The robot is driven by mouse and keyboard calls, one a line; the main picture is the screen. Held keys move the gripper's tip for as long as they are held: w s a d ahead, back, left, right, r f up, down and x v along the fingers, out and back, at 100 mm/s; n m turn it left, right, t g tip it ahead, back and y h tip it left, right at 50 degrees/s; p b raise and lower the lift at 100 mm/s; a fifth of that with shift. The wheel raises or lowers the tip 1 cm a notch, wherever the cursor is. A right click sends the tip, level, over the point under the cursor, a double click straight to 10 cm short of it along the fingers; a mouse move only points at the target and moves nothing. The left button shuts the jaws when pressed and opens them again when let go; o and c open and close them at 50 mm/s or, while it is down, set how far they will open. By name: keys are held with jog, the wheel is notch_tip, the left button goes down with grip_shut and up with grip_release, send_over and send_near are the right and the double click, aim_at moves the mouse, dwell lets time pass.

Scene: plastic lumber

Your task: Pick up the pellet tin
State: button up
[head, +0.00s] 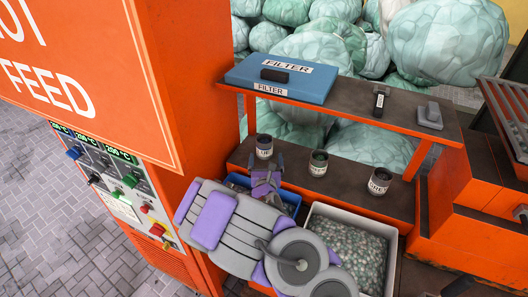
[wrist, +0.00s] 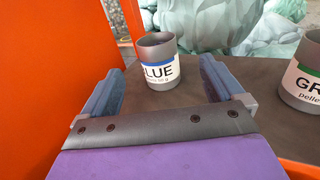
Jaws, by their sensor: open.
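Several pellet tins stand upright on the lower dark shelf. The leftmost tin (head: 264,147) has a blue band and reads "BLUE" in the wrist view (wrist: 158,62). The middle tin (head: 318,164) has a green band, and its label is cut off at the right of the wrist view (wrist: 304,85). A third tin (head: 379,182) stands to the right in the head view; its label is hard to read. My gripper (head: 265,178) is open and empty in front of the blue tin. In the wrist view the blue tin appears ahead, between the two fingers (wrist: 160,80), apart from them.
The orange machine (head: 200,60) rises close on the left. An upper shelf (head: 350,112) above the tins holds a blue filter box (head: 285,92) and small tools. A white bin of pellets (head: 350,250) and a blue bin (head: 290,197) sit below, in front.

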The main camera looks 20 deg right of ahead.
jog(key=b, duration=0.1)
send_near(264, 135)
jog(key=shift+w+d+f, duration=0.3)
jog(key=shift+w+d, duration=0.55)
jog(key=shift+w, duration=0.05)
jog(key=shift+a+r+b+x, duration=0.1)
jog(key=shift+b+x, duration=0.3)
jog(key=shift+x, duration=0.5)
jog(key=shift+a+r+b+x, duration=0.15)
jog(key=shift+b+x, duration=0.25)
jog(key=shift+x, duration=0.45)
jog(key=shift+a+r+b+x, duration=0.1)
jog(key=shift+b+x, duration=0.3)
jog(key=shift+x, duration=0.5)
jog(key=shift+w, duration=0.15)
jog(key=shift+c, duration=0.4)
jog(key=c, duration=1)
jog(key=s+a+r+p, duration=0.2)
jog(key=s+p, duration=0.1)
jog(key=s, duration=0.3)
jog(key=s+a+r+p, duration=0.2)
jog(key=s+r+p, duration=0.1)
jog(key=s, duration=0.3)
jog(key=shift+s+a+p, duration=0.25)
jog(key=shift+s+p, duration=0.15)
jog(key=shift+p, duration=0.25)
